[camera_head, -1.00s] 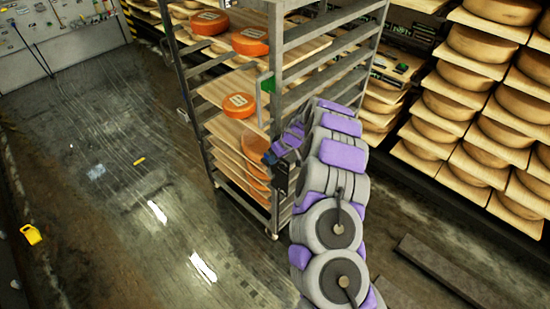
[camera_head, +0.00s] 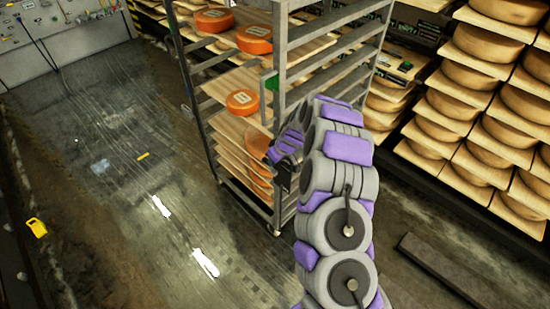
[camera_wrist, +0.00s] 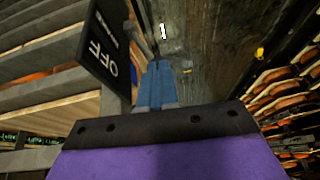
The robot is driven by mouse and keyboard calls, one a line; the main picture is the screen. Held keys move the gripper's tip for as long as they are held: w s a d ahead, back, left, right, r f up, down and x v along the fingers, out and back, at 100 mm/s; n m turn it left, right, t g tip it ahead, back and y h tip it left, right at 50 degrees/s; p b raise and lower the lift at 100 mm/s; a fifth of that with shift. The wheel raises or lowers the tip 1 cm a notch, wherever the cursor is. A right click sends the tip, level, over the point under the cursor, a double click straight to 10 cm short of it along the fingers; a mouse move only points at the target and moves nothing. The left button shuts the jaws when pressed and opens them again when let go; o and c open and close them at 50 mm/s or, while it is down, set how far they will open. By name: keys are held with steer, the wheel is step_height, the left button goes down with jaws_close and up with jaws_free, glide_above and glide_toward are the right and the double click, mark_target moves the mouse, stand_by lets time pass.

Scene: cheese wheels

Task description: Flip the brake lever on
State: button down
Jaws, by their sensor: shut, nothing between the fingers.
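A tall grey metal rack (camera_head: 279,60) with wheels stands in the middle of the head view. My gripper (camera_head: 272,157) is at the rack's near front post, partly hidden by my arm. In the wrist view my gripper's blue fingers (camera_wrist: 158,82) are shut and empty. A black plate marked OFF (camera_wrist: 105,48) is close by, to the left of the fingers. A grey bar runs beside it. I cannot clearly make out the brake lever, or whether the fingers touch anything.
Orange cheese wheels (camera_head: 255,39) lie on the rack's wooden boards. Shelves of pale cheese wheels (camera_head: 487,47) line the right side. A dark beam (camera_head: 450,267) lies on the floor at right. The floor (camera_head: 120,190) left of the rack is mostly open, with a yellow object (camera_head: 37,228) at its edge.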

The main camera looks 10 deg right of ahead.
steer(key=shift+s+a+f+n+t+h+p, duration=0.15)
steer(key=shift+s+a+f+t+h+p, duration=0.2)
steer(key=shift+a+h+p, duration=0.25)
steer(key=shift+s+a+f+n+t+h+p, duration=0.25)
steer(key=shift+s+a+t+h+p, duration=0.15)
steer(key=shift+a+t+h+p, duration=0.25)
steer(key=shift+s+a+f+n+t+h+p, duration=0.1)
steer(key=shift+s+a+f+t+h+p, duration=0.2)
steer(key=shift+h+p, duration=0.35)
steer(key=shift+s+a+f, duration=0.1)
steer(key=shift+s+a, duration=0.1)
steer(key=shift+a, duration=0.05)
steer(key=shift+s+a+f+p, duration=0.3)
steer(key=shift+a+p, duration=0.1)
steer(key=shift+p, duration=0.2)
steer(key=s+a+f+b, duration=0.2)
steer(key=a+f+b, duration=0.1)
steer(key=f, duration=0.2)
steer(key=shift+s+a+f, duration=0.25)
steer(key=shift+a+f, duration=0.05)
steer(key=shift+r, duration=0.1)
stand_by(0.4)
